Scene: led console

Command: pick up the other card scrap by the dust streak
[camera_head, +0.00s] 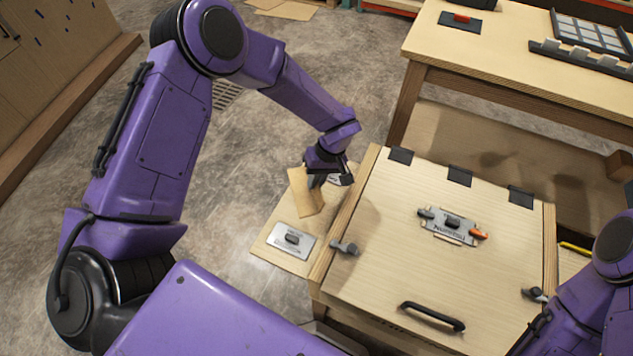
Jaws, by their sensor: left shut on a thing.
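A tan card scrap (306,193) is held in my left gripper (322,180), above a low wooden side board left of the console. The gripper is shut on the scrap's upper right part, and the scrap hangs tilted. Its fingertips are partly hidden by the wrist and the scrap. I cannot make out a dust streak or a second card scrap near it. My right arm comes in at the lower right; its gripper is outside the picture.
The wooden console (390,255) has a closed lid with a black handle (432,316) and a labelled latch plate (449,229). A metal plate with a knob (291,240) lies on the side board (262,246). A table (480,55) stands behind. Floor at left is clear.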

